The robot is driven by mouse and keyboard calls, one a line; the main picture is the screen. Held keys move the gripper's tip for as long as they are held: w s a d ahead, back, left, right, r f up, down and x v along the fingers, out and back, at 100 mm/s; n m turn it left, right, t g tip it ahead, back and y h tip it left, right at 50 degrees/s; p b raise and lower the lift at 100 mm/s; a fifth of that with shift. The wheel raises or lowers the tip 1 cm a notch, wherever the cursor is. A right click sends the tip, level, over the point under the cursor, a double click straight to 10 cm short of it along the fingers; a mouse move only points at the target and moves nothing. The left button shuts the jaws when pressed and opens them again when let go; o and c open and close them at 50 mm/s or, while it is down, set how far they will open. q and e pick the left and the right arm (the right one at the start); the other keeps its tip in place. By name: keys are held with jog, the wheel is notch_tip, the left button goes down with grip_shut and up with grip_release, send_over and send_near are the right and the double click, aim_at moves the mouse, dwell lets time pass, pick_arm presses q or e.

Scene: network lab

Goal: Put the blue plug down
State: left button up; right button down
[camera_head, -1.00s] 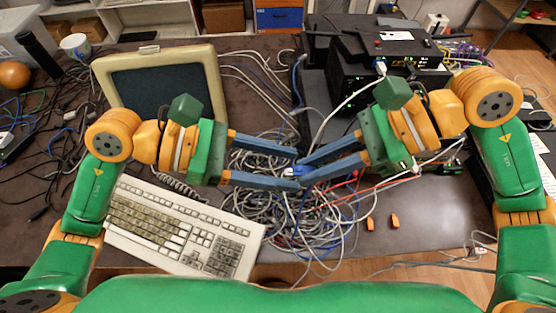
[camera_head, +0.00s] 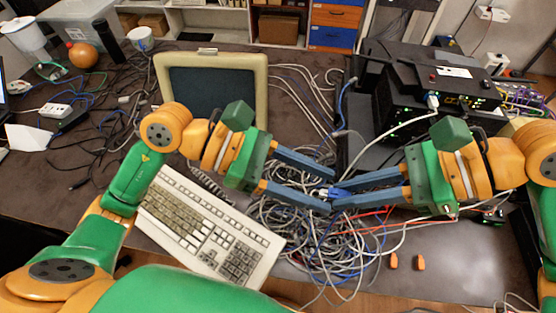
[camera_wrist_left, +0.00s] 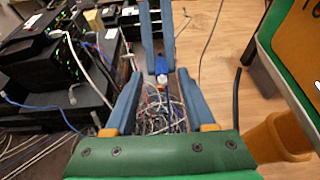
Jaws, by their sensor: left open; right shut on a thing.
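The blue plug (camera_head: 338,192) is small, with a clear front end that shows in the left wrist view (camera_wrist_left: 162,68). My right gripper (camera_head: 336,197) is shut on it, above the heap of cables. My left gripper (camera_head: 331,190) is open, its fingertips facing the right gripper's. In the left wrist view, the plug sits around the gap between my left fingertips (camera_wrist_left: 160,76). I cannot tell whether they touch it. The blue fingers partly hide the plug in the head view.
Tangled grey cables (camera_head: 300,225) lie below both grippers. A keyboard (camera_head: 205,230) and a monitor (camera_head: 210,85) are to the left. Black network boxes (camera_head: 430,75) stand at the back right. Two orange pieces (camera_head: 393,262) lie on bare table at the front right.

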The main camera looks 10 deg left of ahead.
pick_arm(q)
jog(key=v, duration=1.2)
jog(key=s+d+r+n+t+y, duration=0.1)
jog(key=s+d+r+n+y, duration=0.1)
jog(key=d+r+n+y, duration=0.5)
notch_tip(320, 180, down, 13)
jog(key=w+d+m+y, duration=0.1)
jog(key=d+m+y, duration=0.1)
jog(key=shift+w+d+m, duration=0.25)
jog(key=shift+d+m, duration=0.05)
jog(key=shift+m, duration=0.1)
jog(key=shift+f, duration=0.1)
grip_shut()
pick_arm(e)
jog(key=a+f+n+g, duration=0.1)
jog(key=n+g, duration=0.1)
jog(key=w+a+f+n+g+h, duration=0.1)
jog(key=a+f+n+g, duration=0.1)
jog(key=shift+w+a+f+n, duration=0.1)
jog(key=shift+a+f+n, duration=0.05)
jog(key=shift+n, duration=0.15)
jog(key=c, duration=0.8)
grip_release()
